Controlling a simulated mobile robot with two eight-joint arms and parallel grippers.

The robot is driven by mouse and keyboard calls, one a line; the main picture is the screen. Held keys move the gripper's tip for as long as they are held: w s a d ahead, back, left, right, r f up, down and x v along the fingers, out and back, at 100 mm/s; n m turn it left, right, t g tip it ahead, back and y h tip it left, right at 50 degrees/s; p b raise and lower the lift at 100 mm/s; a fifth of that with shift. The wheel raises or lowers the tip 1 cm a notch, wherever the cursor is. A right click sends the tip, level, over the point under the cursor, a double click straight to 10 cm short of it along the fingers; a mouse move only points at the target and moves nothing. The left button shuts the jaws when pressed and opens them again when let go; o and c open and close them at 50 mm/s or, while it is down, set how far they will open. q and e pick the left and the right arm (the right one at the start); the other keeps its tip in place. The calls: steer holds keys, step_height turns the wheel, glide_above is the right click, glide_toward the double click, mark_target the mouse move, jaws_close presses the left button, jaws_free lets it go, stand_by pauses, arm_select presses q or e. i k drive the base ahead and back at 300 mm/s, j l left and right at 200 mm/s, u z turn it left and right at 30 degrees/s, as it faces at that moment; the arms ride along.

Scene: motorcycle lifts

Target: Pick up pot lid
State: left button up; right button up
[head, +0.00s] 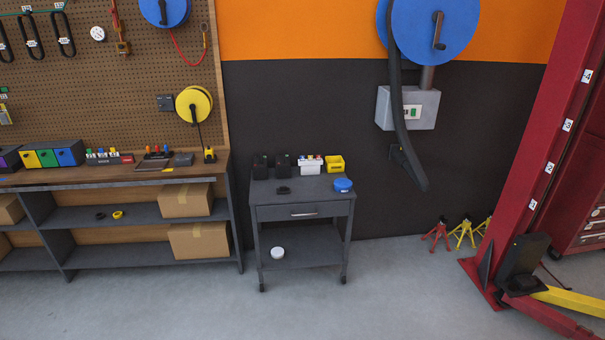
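No thing in the head view is clearly a pot lid; the small round things are too far off to tell. A small blue round thing (343,185) sits at the right front of the dark rolling cart's top (310,191). A small flat black thing (283,190) lies on the same top, left of it. A white round thing (277,252) rests on the cart's lower shelf (305,255). Neither of my grippers is in view.
Black containers (283,164), a white holder (311,167) and a yellow bin (335,164) line the cart's back. A workbench (110,180) stands left. Red and yellow jack stands (436,236) and a red lift post (545,150) stand right. The floor in front is clear.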

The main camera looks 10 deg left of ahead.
mark_target(282, 190)
steer(key=i+u, duration=0.3)
steer(key=i+l+u, duration=0.1)
steer(key=u, duration=0.25)
steer(key=i+j+u, duration=0.15)
steer(key=i, duration=0.45)
steer(key=i+j+u, duration=0.1)
steer(key=i+j, duration=0.15)
steer(key=i, duration=0.4)
steer(key=i+u, duration=0.2)
steer(key=i, duration=1)
